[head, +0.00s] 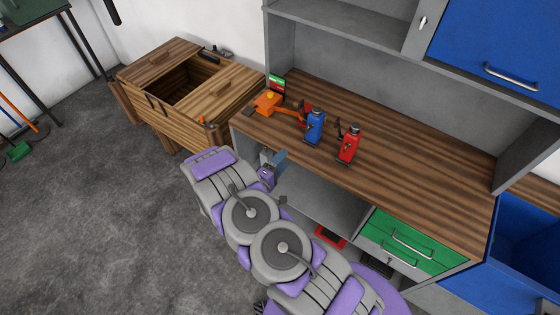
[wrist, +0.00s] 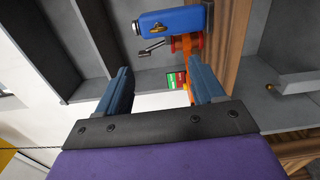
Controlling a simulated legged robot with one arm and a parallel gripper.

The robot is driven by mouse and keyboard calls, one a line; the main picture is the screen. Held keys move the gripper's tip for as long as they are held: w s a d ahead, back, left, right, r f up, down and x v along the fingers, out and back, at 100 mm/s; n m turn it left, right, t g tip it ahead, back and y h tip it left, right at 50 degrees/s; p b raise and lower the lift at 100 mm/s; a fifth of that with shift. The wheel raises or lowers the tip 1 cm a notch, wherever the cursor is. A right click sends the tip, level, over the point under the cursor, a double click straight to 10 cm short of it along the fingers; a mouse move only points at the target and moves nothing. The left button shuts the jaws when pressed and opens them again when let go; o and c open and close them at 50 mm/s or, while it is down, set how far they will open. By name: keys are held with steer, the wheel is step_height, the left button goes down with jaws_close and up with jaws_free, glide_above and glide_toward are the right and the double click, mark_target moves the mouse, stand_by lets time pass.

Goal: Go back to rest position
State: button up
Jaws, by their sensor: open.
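My grey and purple arm is folded in front of the workbench in the head view. My gripper (head: 276,166) is at its upper end, beside the front edge of the wooden worktop (head: 420,190). In the wrist view my gripper (wrist: 160,84) has its two blue fingers wide apart with nothing between them. A blue bottle-shaped dynamo (head: 315,128) and a red one (head: 349,144) stand upright on the worktop, apart from the gripper. The blue dynamo also shows in the wrist view (wrist: 172,28), beyond the fingertips.
An orange tool (head: 267,103) lies at the worktop's left end near a small green and red box (head: 276,84). A wooden chest (head: 210,98) with an opening stands at left. Green drawers (head: 408,240) and a blue bin (head: 520,255) are at right.

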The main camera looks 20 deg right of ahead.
steer(key=w+a+r+m+g+y+b, duration=0.2)
steer(key=w+a+m+y, duration=0.2)
steer(key=w+a+y, duration=0.45)
steer(key=s+a+r+y+b, duration=0.2)
steer(key=s+a+r+y, duration=0.3)
steer(key=a, duration=0.4)
steer(key=s+r+g+y+b, duration=0.1)
steer(key=s+r+g+y, duration=0.1)
steer(key=s+r, duration=0.4)
steer(key=s+d+r+g+y+b, duration=0.1)
steer(key=s+r, duration=0.4)
steer(key=s, duration=0.7)
steer(key=g+y, duration=0.1)
steer(key=g, duration=0.1)
steer(key=shift+r+m+g+b, duration=0.3)
steer(key=shift+r+b, duration=0.05)
steer(key=s+d+r+m+g+h, duration=0.1)
steer(key=s+d, duration=0.3)
steer(key=s, duration=0.4)
steer(key=s+d+r+m+g+h+b, duration=0.1)
steer(key=s+d, duration=0.3)
steer(key=s, duration=0.4)
steer(key=s+d+m+g+h+b, duration=0.1)
steer(key=s+d+g, duration=0.2)
steer(key=s, duration=0.5)
steer(key=shift+s+d+r, duration=0.15)
steer(key=shift+d+r, duration=0.25)
steer(key=shift+d, duration=0.1)
steer(key=shift+c, duration=0.2)
